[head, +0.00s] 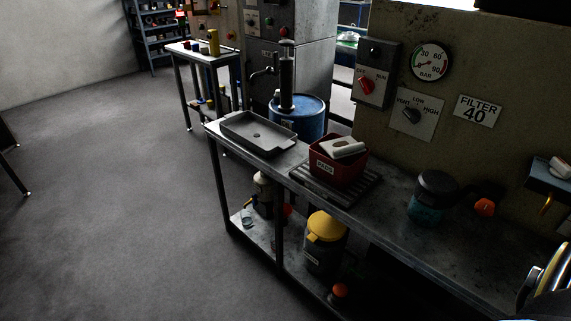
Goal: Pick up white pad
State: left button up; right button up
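A white pad (343,146) lies tilted across the top of a red bin (338,170) labelled PADS. Part of the pad sticks out above the bin's rim, and how far it reaches inside is hidden. The bin stands on a dark ribbed mat (312,187) on the metal bench. Neither of my grippers is clearly in view, and nothing is seen touching the pad.
A grey shallow tray (258,134) sits left of the bin on the bench (388,218). A dark-lidded teal jar (432,196) and an orange knob (485,207) are to the right. A blue drum (298,117) stands behind. Open floor (130,180) lies left.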

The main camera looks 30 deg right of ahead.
aim_at(338, 148)
jog(key=u, duration=2.25)
jog(key=i, duration=0.1)
jog(key=z, duration=1.95)
jog(key=i, duration=1.7)
jog(key=z, duration=1.8)
jog(key=i, duration=0.65)
jog(key=z, duration=0.6)
